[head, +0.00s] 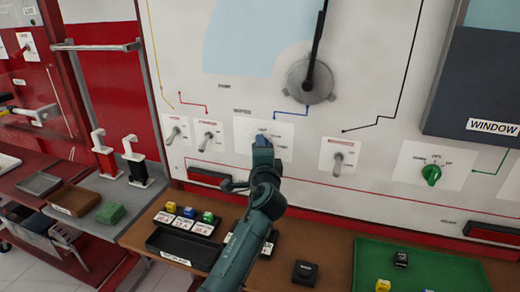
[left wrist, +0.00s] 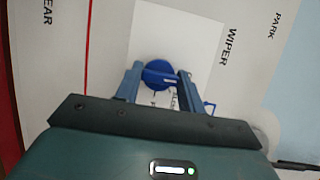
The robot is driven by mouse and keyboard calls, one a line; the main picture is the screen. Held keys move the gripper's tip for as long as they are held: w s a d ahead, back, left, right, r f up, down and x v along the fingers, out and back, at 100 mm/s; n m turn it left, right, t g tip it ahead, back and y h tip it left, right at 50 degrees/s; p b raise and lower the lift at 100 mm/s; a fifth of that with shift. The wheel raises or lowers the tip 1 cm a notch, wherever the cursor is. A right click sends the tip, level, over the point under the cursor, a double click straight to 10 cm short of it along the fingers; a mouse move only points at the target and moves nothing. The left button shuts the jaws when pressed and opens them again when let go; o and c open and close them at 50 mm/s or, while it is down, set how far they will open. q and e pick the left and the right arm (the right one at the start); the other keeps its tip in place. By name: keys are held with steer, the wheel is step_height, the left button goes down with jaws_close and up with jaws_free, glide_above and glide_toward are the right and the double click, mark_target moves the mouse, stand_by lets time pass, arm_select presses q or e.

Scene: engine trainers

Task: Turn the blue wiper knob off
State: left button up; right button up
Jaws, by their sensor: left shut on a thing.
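The blue wiper knob (left wrist: 158,74) sits on a white plate (left wrist: 195,50) marked WIPER in the left wrist view. My left gripper (left wrist: 158,85) has a finger on each side of the knob and is shut on it. In the head view my left gripper (head: 262,145) reaches up to the wiper plate (head: 283,132) on the white panel, and it hides most of the knob. Some lettering around the knob is covered by the fingers. My right gripper is in neither view.
A grey wiper motor disc (head: 309,82) with a black arm is above. Toggle switches (head: 208,138) flank the plate, and a green window knob (head: 431,174) is at right. Below are a brown bench (head: 325,225), a black tray (head: 180,247) and a green tray (head: 400,262) with small blocks.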

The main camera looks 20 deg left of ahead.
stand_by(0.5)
arm_select(q)
steer(key=o, duration=1)
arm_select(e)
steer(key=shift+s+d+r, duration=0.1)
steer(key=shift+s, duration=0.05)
